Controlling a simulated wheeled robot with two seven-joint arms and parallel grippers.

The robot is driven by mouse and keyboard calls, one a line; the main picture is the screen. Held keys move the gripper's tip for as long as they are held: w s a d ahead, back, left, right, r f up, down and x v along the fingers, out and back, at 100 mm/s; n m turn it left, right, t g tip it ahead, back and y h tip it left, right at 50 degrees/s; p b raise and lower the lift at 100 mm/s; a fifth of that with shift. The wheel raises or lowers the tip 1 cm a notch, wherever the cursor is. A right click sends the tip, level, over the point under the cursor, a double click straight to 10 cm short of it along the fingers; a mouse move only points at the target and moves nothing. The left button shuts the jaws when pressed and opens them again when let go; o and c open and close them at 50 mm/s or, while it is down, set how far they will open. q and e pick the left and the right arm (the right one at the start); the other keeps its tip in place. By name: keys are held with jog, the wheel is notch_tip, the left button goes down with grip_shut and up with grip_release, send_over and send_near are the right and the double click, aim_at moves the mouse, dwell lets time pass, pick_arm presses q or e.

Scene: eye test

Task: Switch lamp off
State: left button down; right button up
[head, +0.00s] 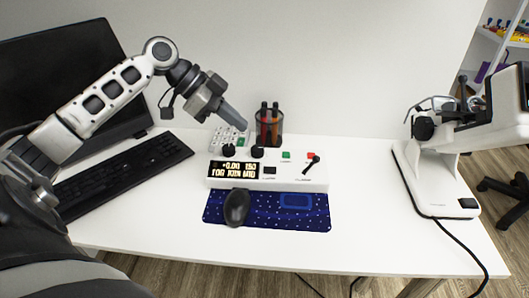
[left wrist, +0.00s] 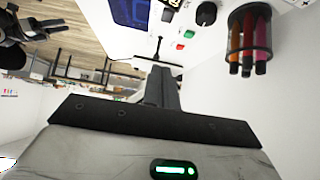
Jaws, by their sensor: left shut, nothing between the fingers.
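A white control box (head: 313,184) stands on the desk, with a lit display (head: 234,169), black knobs, a green button (head: 286,155), a red button (head: 311,155) and a black lever (head: 312,164). Its green and red buttons also show in the left wrist view (left wrist: 190,34). I cannot tell which control belongs to the lamp, or whether it is lit. My left gripper (head: 240,125) is shut and empty, pointing down to the right above the back of the box, near the pen holder. Its fingers show in the left wrist view (left wrist: 161,88).
A pen holder (head: 269,127) stands behind the box. A black mouse (head: 236,208) lies on a blue mat (head: 266,220) in front. A keyboard (head: 125,172) and monitor are left. A white instrument (head: 432,190) stands right, its cable crossing the desk edge. Desk between is clear.

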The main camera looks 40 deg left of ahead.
pick_arm(q)
send_over(269, 169)
jog(key=f, duration=0.6)
jog(key=shift+s+a+f, duration=0.15)
jog(key=shift+s+f, duration=0.05)
jog(key=f, duration=0.3)
jog(key=shift+w+d+f, duration=0.15)
jog(key=shift+d+f, duration=0.05)
jog(key=shift+f, duration=0.65)
jog(key=shift+r+p, duration=0.1)
jog(key=shift+p, duration=0.5)
jog(key=shift+f, duration=0.25)
